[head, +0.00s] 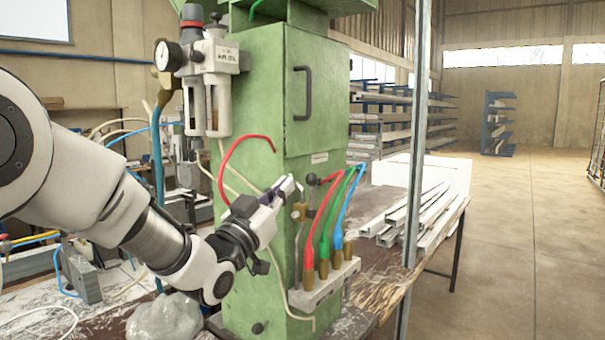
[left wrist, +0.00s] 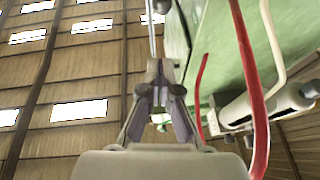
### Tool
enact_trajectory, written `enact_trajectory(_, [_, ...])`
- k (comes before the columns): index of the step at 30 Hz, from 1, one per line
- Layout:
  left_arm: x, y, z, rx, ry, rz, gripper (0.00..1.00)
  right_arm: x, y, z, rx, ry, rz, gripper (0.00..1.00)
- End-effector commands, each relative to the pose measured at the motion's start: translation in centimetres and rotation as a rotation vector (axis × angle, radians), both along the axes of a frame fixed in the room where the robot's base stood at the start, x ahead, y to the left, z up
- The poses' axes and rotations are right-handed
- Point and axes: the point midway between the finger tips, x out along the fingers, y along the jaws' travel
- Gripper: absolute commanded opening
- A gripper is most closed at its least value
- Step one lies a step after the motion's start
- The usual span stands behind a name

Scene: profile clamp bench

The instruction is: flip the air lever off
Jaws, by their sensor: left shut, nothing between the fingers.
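The air lever (head: 311,179) has a dark ball knob and sits on the right side of the green machine, above a small brass-coloured valve (head: 299,212). My left gripper (head: 290,187) reaches across the front of the machine, with its fingertips just left of the knob. I cannot tell whether they touch it. In the left wrist view my left gripper (left wrist: 161,72) is shut, with nothing between its fingers. A thin metal rod (left wrist: 152,35) shows beyond the fingertips there. My right gripper is not in view.
The green machine (head: 259,95) stands close behind my left gripper. Red (head: 320,225), green (head: 331,215) and blue (head: 344,210) hoses run beside the lever into a manifold (head: 325,287). A grey post (head: 415,160) and metal profiles (head: 425,215) are to the right.

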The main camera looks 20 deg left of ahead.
Motion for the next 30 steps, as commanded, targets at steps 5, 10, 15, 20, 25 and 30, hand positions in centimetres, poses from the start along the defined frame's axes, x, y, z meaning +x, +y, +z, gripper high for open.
enact_trajectory(5, [3.6,-0.9,2.0,0.002,0.001,-0.001,0.0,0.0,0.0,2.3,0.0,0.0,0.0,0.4])
enact_trajectory(10, [6.2,-1.4,0.7,0.001,0.002,-0.001,0.0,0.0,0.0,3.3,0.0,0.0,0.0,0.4])
enact_trajectory(15, [7.2,-1.6,0.0,0.0,0.0,-0.001,0.0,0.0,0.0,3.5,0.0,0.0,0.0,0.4])
enact_trajectory(20, [7.2,-1.6,-0.1,0.0,0.0,0.0,0.0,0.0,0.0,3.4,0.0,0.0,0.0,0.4])
enact_trajectory(25, [7.2,-1.6,0.0,0.0,0.001,0.0,0.0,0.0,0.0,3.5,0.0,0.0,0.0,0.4])
enact_trajectory(30, [7.6,-1.6,0.3,0.007,0.02,0.0,0.0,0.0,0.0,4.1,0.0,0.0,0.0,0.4])
